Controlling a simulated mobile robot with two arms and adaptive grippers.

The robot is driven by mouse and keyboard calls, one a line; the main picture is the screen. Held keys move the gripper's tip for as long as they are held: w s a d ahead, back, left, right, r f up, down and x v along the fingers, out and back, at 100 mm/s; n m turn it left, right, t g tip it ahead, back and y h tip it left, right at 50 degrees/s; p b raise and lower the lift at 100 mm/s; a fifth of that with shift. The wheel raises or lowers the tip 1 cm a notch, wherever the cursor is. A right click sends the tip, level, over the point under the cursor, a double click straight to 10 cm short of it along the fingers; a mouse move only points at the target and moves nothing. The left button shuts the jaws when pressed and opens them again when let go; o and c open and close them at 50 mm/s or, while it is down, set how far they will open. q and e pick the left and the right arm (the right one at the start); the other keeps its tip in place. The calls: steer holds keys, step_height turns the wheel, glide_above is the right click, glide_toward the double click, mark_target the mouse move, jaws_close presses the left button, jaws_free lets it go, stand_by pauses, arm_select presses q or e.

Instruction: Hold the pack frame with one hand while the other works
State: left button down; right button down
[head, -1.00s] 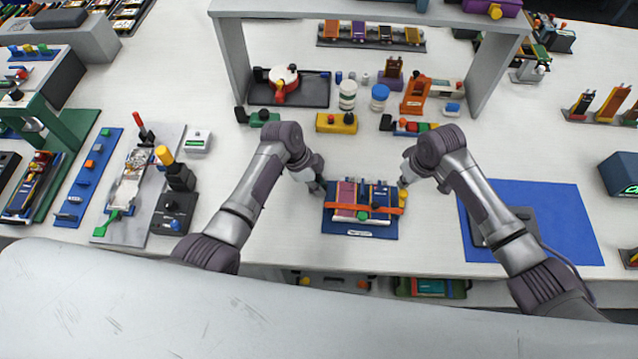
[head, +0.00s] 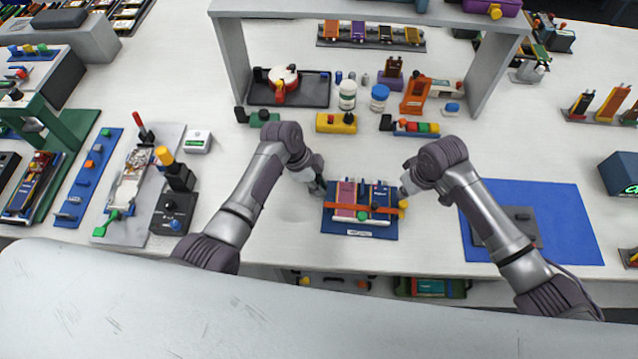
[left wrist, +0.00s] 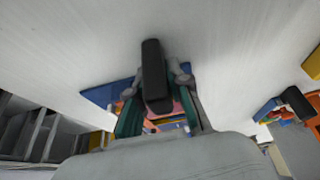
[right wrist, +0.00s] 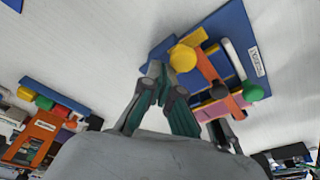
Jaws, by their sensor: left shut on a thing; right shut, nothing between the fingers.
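The pack frame (head: 359,234) is a blue tray on the table's front middle. It holds pink and blue cells, with an orange bar (head: 380,209) across them, a white bar in front and a green knob (head: 361,216). My left gripper (head: 319,188) is shut at the frame's left edge, on a dark upright part (left wrist: 153,75) that looks like its handle. My right gripper (head: 404,189) is shut and empty beside the frame's right edge. Its fingertips are close to the yellow knob (right wrist: 183,58) at the bar's right end; I cannot tell whether they touch.
A blue mat (head: 570,225) with a dark plate lies to the right, partly under my right arm. A grey shelf frame (head: 232,65) stands behind, with bottles and a yellow block (head: 336,123). A grey board (head: 110,225) with tools lies left.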

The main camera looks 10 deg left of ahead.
step_height(320, 180, up, 6)
steer(key=w, duration=0.1)
steer(key=shift+w, duration=0.3)
stand_by(0.3)
arm_select(q)
steer(key=c, duration=1)
jaws_free()
